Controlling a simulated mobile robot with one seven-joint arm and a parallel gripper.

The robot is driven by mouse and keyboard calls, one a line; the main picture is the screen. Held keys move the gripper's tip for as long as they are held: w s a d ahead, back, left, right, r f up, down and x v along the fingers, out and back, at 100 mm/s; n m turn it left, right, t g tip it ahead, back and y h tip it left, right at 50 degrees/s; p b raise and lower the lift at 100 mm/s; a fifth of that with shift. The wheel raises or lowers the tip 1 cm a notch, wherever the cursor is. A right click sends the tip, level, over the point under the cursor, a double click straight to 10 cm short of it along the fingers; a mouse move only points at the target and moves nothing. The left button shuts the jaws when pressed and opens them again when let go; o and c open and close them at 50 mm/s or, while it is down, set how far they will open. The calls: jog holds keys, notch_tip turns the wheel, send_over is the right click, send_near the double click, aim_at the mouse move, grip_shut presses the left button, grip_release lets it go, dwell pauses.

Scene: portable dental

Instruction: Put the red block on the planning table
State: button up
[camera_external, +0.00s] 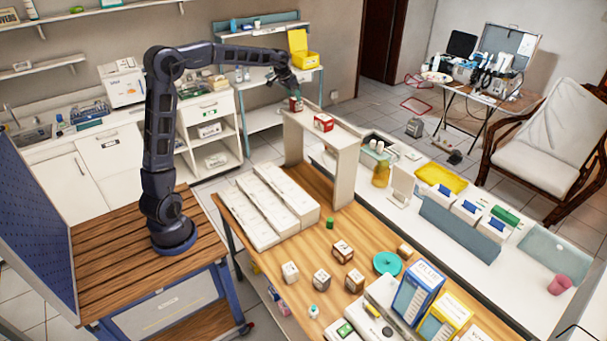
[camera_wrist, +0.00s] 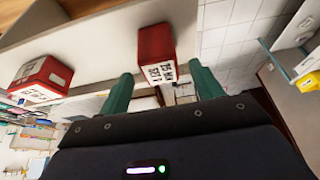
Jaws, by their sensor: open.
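Two red blocks with white printed labels stand on a pale raised shelf (camera_external: 345,150). The nearer red block (camera_external: 323,122) is clear of my gripper; it shows at the left in the wrist view (camera_wrist: 42,76). The other red block (camera_external: 295,104) is at the shelf's far end, under my gripper (camera_external: 296,93). In the wrist view this block (camera_wrist: 155,42) lies ahead of the gap between the green fingers of my gripper (camera_wrist: 160,70). The fingers are open, one on each side, with space around the block. I cannot tell which surface is the planning table.
A wooden table (camera_external: 250,240) stands below the shelf, holding white boxes (camera_external: 265,205), several small labelled blocks and a teal disc (camera_external: 387,263). A white counter (camera_external: 500,290) with trays runs alongside. A yellow box (camera_external: 303,58) stands behind my gripper.

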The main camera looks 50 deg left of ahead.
jog(key=v, duration=0.7)
jog(key=s+d, duration=0.5)
jog(key=s, duration=0.6)
jog(key=s+d, duration=0.5)
jog(key=s, duration=0.6)
jog(key=s+d+f, duration=0.1)
jog(key=s+f, duration=0.3)
jog(key=s, duration=0.4)
jog(key=s+d+f, duration=0.1)
jog(key=s+f, duration=0.2)
jog(key=s, duration=0.5)
jog(key=s+d+f, duration=0.1)
jog(key=s+f, duration=0.3)
jog(key=s, duration=0.5)
jog(key=shift+d+f, duration=0.25)
jog(key=shift+f, duration=0.05)
